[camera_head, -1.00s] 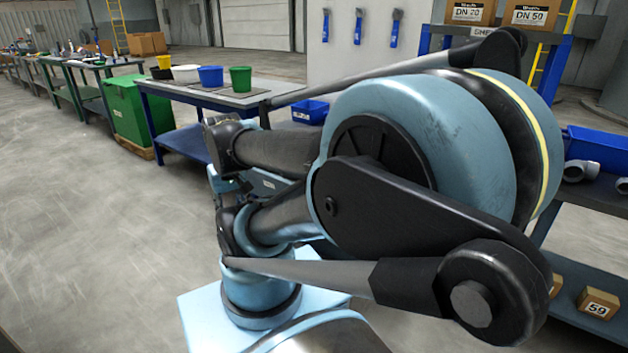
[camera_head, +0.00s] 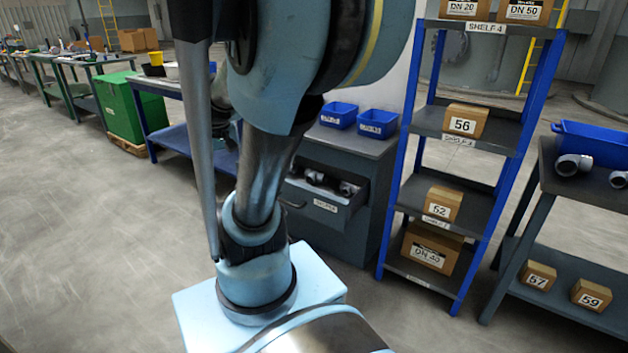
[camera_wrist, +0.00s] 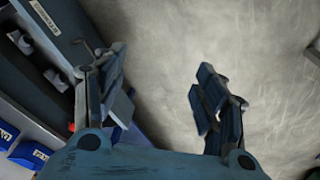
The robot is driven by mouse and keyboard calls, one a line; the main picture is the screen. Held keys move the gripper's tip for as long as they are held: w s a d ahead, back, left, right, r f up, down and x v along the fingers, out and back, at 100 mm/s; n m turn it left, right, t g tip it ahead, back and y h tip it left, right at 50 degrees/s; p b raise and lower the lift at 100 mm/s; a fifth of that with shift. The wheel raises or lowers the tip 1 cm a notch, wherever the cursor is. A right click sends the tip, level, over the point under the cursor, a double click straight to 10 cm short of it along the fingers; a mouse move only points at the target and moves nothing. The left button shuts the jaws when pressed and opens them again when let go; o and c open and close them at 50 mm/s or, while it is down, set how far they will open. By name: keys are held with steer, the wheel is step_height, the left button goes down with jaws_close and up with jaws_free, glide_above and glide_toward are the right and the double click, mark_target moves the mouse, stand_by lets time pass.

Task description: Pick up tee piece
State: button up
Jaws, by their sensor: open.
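Grey pipe fittings lie in an open drawer (camera_head: 322,207) of a dark cabinet in the head view. One fitting (camera_head: 314,177) is at the left of the drawer and another (camera_head: 348,188) at the right. I cannot tell which is the tee piece. In the wrist view, my gripper (camera_wrist: 160,82) is open and empty above bare floor. Drawer fittings (camera_wrist: 57,82) show at the left of the wrist view, beside and apart from the left finger. My gripper cannot be made out in the head view behind my arm.
Two blue bins (camera_head: 376,123) stand on the cabinet. A blue-framed shelf (camera_head: 452,149) with numbered boxes stands to its right. A table at the right holds a blue crate (camera_head: 598,142) and grey fittings (camera_head: 573,165). A workbench (camera_head: 170,88) is at the left. The floor at the left is clear.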

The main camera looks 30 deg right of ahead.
steer(key=w+d+m+g+h, duration=0.1)
steer(key=w+d+m, duration=0.2)
steer(key=w+d, duration=0.75)
steer(key=w+d+m+h, duration=0.1)
steer(key=w+d+m, duration=0.2)
steer(key=w+d, duration=0.75)
steer(key=w+d+f+m+g+h, duration=0.1)
steer(key=w+d+f+m, duration=0.2)
steer(key=w+d+f, duration=0.5)
steer(key=w+d+f+m+g+h, duration=0.1)
steer(key=w+d+f+m, duration=0.1)
steer(key=w+d+f, duration=0.55)
steer(key=x, duration=0.5)
steer(key=s+d+x, duration=0.1)
steer(key=x, duration=0.9)
steer(key=shift+s+d+r, duration=0.15)
steer(key=shift+s+r, duration=0.2)
steer(key=shift+s, duration=0.05)
steer(key=shift+s+x, duration=0.2)
steer(key=shift+x, duration=1.1)
steer(key=shift+s+x, duration=0.25)
steer(key=shift+x, duration=1.05)
steer(key=c, duration=1.2)
